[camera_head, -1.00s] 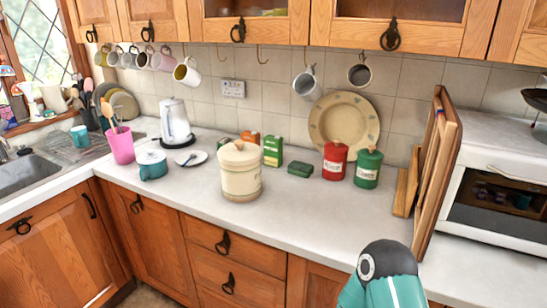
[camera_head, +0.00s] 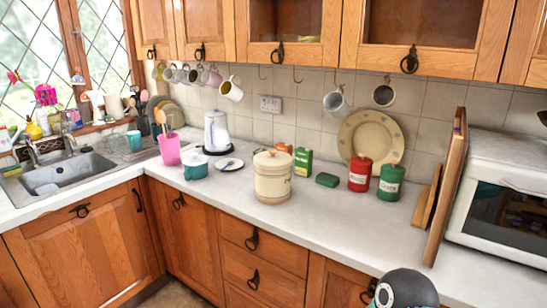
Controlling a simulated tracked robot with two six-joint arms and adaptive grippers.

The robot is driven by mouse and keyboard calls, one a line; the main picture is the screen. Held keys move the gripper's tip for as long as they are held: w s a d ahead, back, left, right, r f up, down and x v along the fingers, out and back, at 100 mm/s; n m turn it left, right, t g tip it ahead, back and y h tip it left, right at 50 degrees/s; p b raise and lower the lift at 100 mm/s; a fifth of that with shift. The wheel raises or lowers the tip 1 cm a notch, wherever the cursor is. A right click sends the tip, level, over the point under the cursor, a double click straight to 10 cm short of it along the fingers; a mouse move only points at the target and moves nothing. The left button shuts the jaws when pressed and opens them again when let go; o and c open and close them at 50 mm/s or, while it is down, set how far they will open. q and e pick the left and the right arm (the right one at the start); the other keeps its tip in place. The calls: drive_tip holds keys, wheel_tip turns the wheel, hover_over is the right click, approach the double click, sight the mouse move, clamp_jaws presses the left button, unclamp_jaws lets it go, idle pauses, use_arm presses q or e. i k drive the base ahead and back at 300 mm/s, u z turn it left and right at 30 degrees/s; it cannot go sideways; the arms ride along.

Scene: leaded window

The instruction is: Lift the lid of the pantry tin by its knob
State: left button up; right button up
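The pantry tin (camera_head: 273,184) is a cream, round canister standing on the white counter, with text on its side that is too small to read. Its cream lid (camera_head: 273,161) is seated on top, with a small round knob (camera_head: 271,152) at the centre. Neither gripper is in view. Only a dark rounded part of my arm with a bit of teal shows at the bottom right edge, well apart from the tin.
The counter (camera_head: 330,225) is clear in front of the tin. Green boxes (camera_head: 303,162), a red canister (camera_head: 359,174) and a green canister (camera_head: 390,183) stand right. Mugs hang above.

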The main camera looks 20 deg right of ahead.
sight(272, 159)
drive_tip(key=u, duration=0.2)
drive_tip(key=i, duration=0.85)
drive_tip(key=z, duration=0.2)
